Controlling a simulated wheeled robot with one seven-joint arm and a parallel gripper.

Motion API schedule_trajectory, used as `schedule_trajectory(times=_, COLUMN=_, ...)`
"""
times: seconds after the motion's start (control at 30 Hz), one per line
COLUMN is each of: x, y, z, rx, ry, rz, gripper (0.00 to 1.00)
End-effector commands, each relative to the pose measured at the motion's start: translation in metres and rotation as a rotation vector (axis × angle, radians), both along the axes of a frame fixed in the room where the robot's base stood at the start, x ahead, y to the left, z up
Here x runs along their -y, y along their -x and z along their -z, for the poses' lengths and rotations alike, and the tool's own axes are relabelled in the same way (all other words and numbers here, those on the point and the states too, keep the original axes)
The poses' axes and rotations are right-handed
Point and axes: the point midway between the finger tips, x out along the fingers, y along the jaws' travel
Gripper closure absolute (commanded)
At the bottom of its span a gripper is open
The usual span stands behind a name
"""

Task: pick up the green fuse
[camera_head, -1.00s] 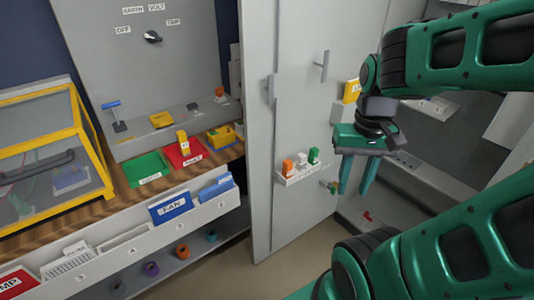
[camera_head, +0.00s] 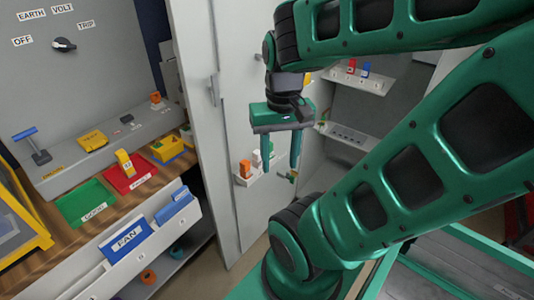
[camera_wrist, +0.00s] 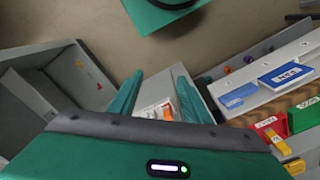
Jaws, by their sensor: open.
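My gripper (camera_head: 288,178) hangs fingers-down in front of the open grey cabinet door, its two green fingers apart and empty. A small white rack (camera_head: 254,180) on the door's inner face holds an orange fuse (camera_head: 245,168) and a white fuse (camera_head: 257,159). The green fuse is mostly or wholly hidden behind my left finger in the head view; I cannot make it out for sure. In the wrist view the rack's orange fuse (camera_wrist: 168,113) and white part (camera_wrist: 152,110) show between the fingers (camera_wrist: 160,80), beyond the palm edge.
The cabinet's inner shelf (camera_head: 352,78) carries red and blue fuses. A FAN box (camera_head: 126,240) sits in the front rack. The door edge (camera_head: 212,150) stands between bench and gripper.

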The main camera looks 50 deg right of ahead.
Motion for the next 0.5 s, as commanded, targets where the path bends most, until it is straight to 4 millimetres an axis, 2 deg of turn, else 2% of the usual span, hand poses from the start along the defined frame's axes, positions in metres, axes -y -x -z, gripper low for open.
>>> schedule_trajectory(times=0.27, x=0.036, y=-0.045, z=0.016, rx=0.024, ry=0.058, rz=0.482, gripper=0.56)
schedule_trajectory(times=0.5, x=0.079, y=-0.088, z=0.045, rx=0.08, ry=0.043, rz=0.992, gripper=0.56)
